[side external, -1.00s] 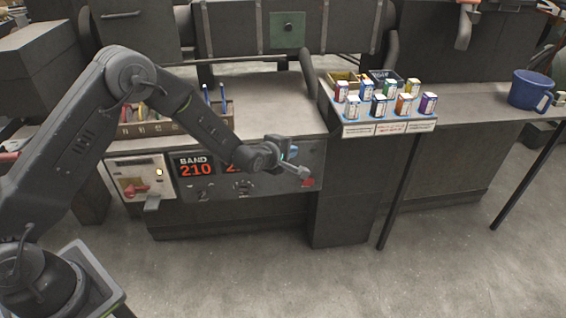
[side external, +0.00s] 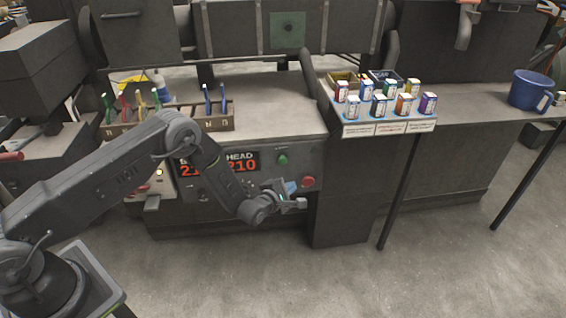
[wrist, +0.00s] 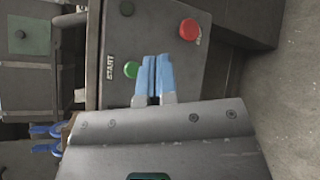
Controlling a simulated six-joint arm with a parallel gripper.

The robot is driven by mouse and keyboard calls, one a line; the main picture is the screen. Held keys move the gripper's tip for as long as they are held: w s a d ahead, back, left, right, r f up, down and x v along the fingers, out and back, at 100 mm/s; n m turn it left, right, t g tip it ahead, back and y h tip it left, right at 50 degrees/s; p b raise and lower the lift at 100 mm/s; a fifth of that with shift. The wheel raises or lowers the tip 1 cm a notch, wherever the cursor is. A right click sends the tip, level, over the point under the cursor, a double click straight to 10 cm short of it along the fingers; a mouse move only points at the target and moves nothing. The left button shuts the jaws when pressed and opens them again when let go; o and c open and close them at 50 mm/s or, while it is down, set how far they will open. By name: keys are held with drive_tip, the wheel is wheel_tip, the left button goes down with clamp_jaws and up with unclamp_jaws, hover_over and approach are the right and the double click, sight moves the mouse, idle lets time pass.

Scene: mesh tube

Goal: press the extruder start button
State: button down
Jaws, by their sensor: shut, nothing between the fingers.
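The green start button (side external: 283,160) is on the front control panel, right of the red number display. In the wrist view the green button (wrist: 131,69) sits beside the word START, just left of my fingertips. The red button (side external: 307,182) is lower right of it, and also shows in the wrist view (wrist: 188,29). My gripper (side external: 293,188) is shut and empty, below the green button and in front of the panel. Its blue fingers (wrist: 155,62) are together in the wrist view. The depth gap to the panel cannot be told.
A tray (side external: 388,127) of small labelled boxes and a blue mug (side external: 530,90) are on the right-hand counter. The floor in front is clear.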

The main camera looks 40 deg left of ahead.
drive_tip(key=w+a, duration=0.6)
idle(0.4)
drive_tip(key=shift+w+a, duration=0.2)
idle(1.8)
drive_tip(key=shift+w+a, duration=0.2)
drive_tip(key=shift+w+a, duration=0.6)
idle(1.2)
idle(0.3)
drive_tip(key=shift+s+d, duration=0.85)
drive_tip(key=shift+s, duration=0.05)
drive_tip(key=shift+s+d, duration=1.8)
